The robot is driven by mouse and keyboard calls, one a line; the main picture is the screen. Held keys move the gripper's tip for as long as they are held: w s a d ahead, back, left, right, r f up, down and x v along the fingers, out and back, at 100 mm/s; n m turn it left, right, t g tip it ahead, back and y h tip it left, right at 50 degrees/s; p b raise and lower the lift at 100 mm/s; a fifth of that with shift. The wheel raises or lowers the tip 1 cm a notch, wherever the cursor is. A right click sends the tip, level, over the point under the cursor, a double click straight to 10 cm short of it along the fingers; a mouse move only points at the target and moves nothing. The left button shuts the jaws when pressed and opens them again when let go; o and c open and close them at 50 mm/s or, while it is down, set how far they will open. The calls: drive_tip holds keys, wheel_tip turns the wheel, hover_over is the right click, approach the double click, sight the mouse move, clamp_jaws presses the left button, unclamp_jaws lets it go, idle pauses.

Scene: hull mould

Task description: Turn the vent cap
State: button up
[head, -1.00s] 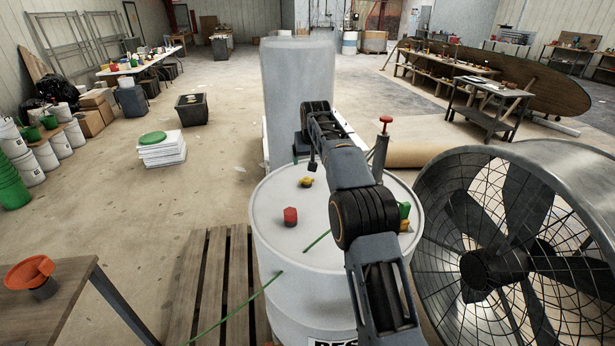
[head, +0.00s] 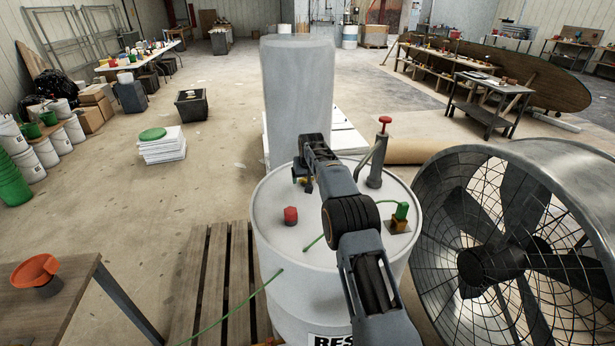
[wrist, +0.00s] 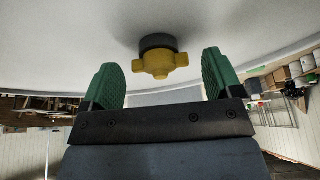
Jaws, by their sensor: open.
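A yellow lobed cap (wrist: 160,62) on a dark round base shows in the wrist view, standing on the white drum top. My gripper (wrist: 164,80) is open, its green fingers on either side of the cap and apart from it. In the head view my gripper (head: 304,184) is low over the drum top and hides most of the yellow cap. A red cap (head: 290,216) stands on the same drum (head: 285,255), nearer the camera. I cannot tell from a label which is the vent cap.
A green valve (head: 402,210) on a brass fitting and a pump fitting with a red knob (head: 384,120) stand on the drum's right side. A green hose (head: 326,236) lies across its top. A large fan (head: 480,260) is close on the right. A grey cylinder (head: 297,100) rises behind.

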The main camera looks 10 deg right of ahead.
drive_tip(key=shift+c, duration=0.2)
drive_tip(key=c, duration=0.9)
drive_tip(key=shift+r, duration=0.1)
drive_tip(key=m+p, duration=0.1)
drive_tip(key=m, duration=0.1)
drive_tip(key=m+h+p, duration=0.1)
drive_tip(key=p, duration=0.1)
drive_tip(key=shift+a+r+m+h, duration=0.15)
drive_tip(key=shift+m+h, duration=0.15)
drive_tip(key=shift+m, duration=0.1)
drive_tip(key=m+h+p, duration=0.1)
drive_tip(key=m+p, duration=0.1)
drive_tip(key=shift+w+m+g, duration=0.1)
drive_tip(key=shift+m+g, duration=0.2)
drive_tip(key=shift+m, duration=0.9)
drive_tip(key=shift+f+m+g+h, duration=0.2)
drive_tip(key=shift+m+g+h, duration=0.1)
drive_tip(key=shift+m, duration=0.1)
